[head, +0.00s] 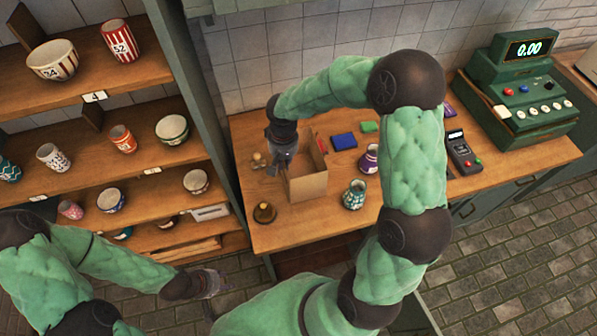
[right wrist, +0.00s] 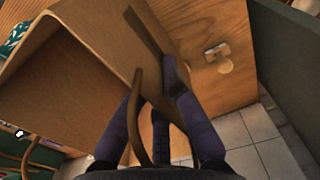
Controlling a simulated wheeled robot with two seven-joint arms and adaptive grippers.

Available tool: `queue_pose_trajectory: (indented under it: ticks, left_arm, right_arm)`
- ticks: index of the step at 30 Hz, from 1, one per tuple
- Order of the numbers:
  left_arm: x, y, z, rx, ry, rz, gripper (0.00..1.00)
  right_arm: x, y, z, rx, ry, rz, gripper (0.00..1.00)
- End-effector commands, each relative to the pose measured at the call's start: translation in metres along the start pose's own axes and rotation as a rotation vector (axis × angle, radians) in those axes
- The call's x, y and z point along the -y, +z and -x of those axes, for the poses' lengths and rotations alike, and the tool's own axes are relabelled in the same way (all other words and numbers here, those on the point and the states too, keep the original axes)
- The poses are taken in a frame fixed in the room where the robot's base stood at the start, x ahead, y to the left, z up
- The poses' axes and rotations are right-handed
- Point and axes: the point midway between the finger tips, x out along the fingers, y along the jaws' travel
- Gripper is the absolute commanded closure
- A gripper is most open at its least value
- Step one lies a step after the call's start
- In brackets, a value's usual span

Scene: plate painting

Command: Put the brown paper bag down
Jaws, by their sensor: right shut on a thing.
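The brown paper bag (head: 308,185) is upright over the wooden counter, near its left part. Whether its base touches the counter I cannot tell. My right gripper (head: 275,163) is at the bag's left upper edge, shut on a bag handle. In the right wrist view, the handle (right wrist: 138,105) runs between the fingers (right wrist: 160,120), and the bag's side (right wrist: 85,70) fills the upper left. My left gripper (head: 218,283) is low in front of the shelf, away from the bag, and looks open and empty.
On the counter (head: 330,218) are a patterned teal vase (head: 354,194), a purple vase (head: 369,159), a blue box (head: 343,141), a card terminal (head: 462,152), a green cash register (head: 525,90) and a service bell (head: 264,212). Shelves of painted pottery (head: 122,138) stand left. The front counter edge is bare.

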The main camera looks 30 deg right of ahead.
Motion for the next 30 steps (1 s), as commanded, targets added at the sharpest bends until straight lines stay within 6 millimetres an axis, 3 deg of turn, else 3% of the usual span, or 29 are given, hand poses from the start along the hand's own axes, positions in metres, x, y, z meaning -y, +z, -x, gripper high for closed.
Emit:
queue_pose_trajectory:
  ticks: [4,11,18,30]
  left_arm:
    - [0.000,-0.001,-0.001,-0.001,0.000,0.000,0.60]
    - [0.000,-0.001,-0.001,-0.001,0.000,0.000,0.60]
    - [0.001,-0.001,-0.002,-0.002,0.000,0.000,0.60]
    - [0.002,-0.001,-0.005,-0.002,0.000,0.000,0.60]
  right_arm:
    - [-0.001,0.000,-0.027,0.002,0.000,0.000,1.00]
    - [-0.002,0.000,-0.043,0.000,0.000,-0.001,1.00]
    - [-0.002,0.000,-0.073,0.001,0.000,0.000,1.00]
    - [-0.002,-0.001,-0.080,-0.002,-0.001,0.000,1.00]
